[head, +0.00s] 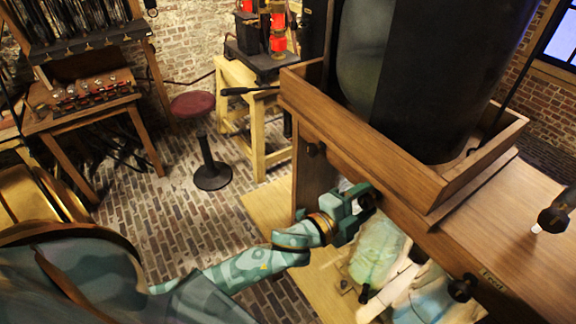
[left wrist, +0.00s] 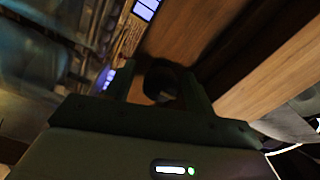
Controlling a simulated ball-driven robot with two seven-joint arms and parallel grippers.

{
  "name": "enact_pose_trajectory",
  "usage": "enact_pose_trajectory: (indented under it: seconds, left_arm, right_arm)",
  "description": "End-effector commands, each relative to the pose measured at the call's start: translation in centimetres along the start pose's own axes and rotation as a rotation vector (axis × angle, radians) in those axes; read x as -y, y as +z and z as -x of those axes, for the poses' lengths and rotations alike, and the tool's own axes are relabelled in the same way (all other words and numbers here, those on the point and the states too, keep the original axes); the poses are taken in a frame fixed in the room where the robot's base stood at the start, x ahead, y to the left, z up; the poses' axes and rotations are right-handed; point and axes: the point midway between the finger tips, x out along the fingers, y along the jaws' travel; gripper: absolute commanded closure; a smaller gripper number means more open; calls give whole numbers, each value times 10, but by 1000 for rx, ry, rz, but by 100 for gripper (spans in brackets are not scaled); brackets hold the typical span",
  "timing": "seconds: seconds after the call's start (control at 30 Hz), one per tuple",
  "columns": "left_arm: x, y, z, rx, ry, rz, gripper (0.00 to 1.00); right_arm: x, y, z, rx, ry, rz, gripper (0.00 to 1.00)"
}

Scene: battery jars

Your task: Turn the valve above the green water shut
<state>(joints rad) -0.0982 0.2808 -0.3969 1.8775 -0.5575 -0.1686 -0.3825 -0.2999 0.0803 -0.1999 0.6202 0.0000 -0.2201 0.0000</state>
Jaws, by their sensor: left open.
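A pale green body of water (head: 376,252) shows below the wooden cabinet front, partly hidden by the cabinet and other parts. My left gripper (head: 366,199) is open at the cabinet front, just above the green water. A dark round knob, likely the valve, is at its fingers. In the left wrist view a dark round knob (left wrist: 160,80) lies between the two open fingers of my left gripper (left wrist: 157,78), against brown wood. I cannot tell whether the fingers touch it. My right gripper is not in view.
More dark knobs sit along the cabinet front (head: 312,148), (head: 462,288). Pale blue water (head: 428,304) lies right of the green. A large dark cylinder (head: 435,75) stands in a wooden tray (head: 370,150) above. A stool (head: 205,150) stands on open brick floor at left.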

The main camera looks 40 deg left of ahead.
Motion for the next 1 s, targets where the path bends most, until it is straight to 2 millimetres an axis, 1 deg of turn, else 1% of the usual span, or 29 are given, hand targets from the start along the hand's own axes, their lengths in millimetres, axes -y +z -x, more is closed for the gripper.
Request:
enact_pose_trajectory:
  seconds: [0.1, 0.17, 0.2, 0.27, 0.3, 0.4, 0.43, 0.53, 0.77, 1.0]
  left_arm:
    - [-4, 2, 0, 0, -4, 361, 44]
    - [-6, 2, 0, -1, -4, 562, 44]
    - [-7, 2, 0, -2, -4, 693, 44]
    - [-9, 2, 0, -4, -4, 883, 44]
    - [-10, 2, 0, -4, -4, 1005, 44]
    - [-11, 2, 1, -3, -3, 1265, 44]
    - [-8, 1, 12, 3, 1, 1250, 44]
    - [-4, 0, 37, 3, 1, 1244, 44]
    - [-4, 0, 93, 4, 2, 1241, 44]
    - [-5, 0, 150, 5, 2, 1240, 44]
  right_arm:
    - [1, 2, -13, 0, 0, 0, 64]
    - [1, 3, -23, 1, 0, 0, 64]
    - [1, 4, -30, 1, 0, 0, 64]
    - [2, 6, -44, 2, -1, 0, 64]
    - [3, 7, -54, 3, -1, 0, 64]
    - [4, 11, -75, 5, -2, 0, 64]
    - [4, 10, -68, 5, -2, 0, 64]
    - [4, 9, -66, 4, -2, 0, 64]
    - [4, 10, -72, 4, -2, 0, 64]
    - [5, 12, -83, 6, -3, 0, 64]
